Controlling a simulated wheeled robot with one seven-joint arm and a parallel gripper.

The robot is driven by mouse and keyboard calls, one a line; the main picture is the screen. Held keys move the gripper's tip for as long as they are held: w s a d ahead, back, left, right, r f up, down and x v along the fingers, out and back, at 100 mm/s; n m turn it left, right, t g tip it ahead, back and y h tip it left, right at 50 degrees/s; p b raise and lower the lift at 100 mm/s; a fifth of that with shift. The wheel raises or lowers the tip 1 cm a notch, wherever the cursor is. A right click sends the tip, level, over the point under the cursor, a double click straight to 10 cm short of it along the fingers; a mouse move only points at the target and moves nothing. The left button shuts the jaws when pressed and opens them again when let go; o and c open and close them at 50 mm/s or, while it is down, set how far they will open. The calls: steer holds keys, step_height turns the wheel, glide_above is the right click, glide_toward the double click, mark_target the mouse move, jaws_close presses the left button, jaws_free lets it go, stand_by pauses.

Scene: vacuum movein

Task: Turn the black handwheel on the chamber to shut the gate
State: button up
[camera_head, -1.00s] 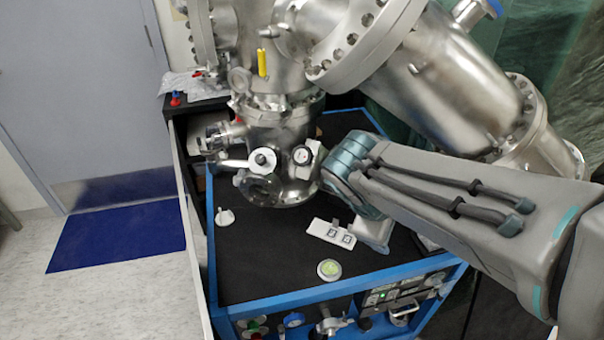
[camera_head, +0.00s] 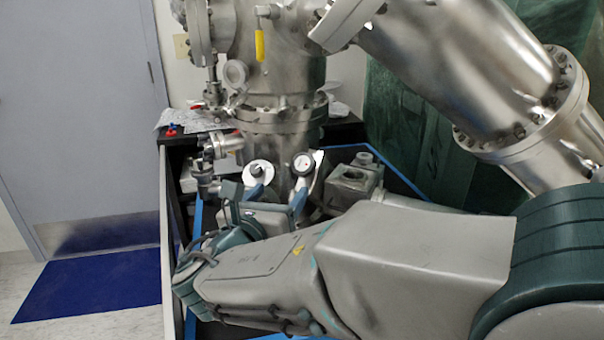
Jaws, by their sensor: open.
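The steel chamber (camera_head: 285,140) stands upright on the cart. Two small round parts face me on its lower front: a black-rimmed one with a pale centre and a red dot (camera_head: 303,163), and a white disc with a black centre (camera_head: 259,172). The black-rimmed one looks most like the handwheel, but I cannot be sure. My gripper (camera_head: 264,193) is open, just below and in front of these two parts, with its fingers pointing toward the chamber. Nothing shows between the fingers. I cannot tell whether a finger touches either part. My arm hides the lower chamber port.
A large slanting steel tube (camera_head: 460,70) fills the upper right. A yellow-handled lever (camera_head: 259,46) hangs above, and small valve fittings (camera_head: 207,165) stick out left. A blue mat (camera_head: 90,285) lies on the floor at left.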

mark_target(302, 166)
steer(key=b+x, duration=0.1)
steer(key=x, duration=1.2)
steer(key=shift+d, duration=0.15)
steer(key=c, duration=1)
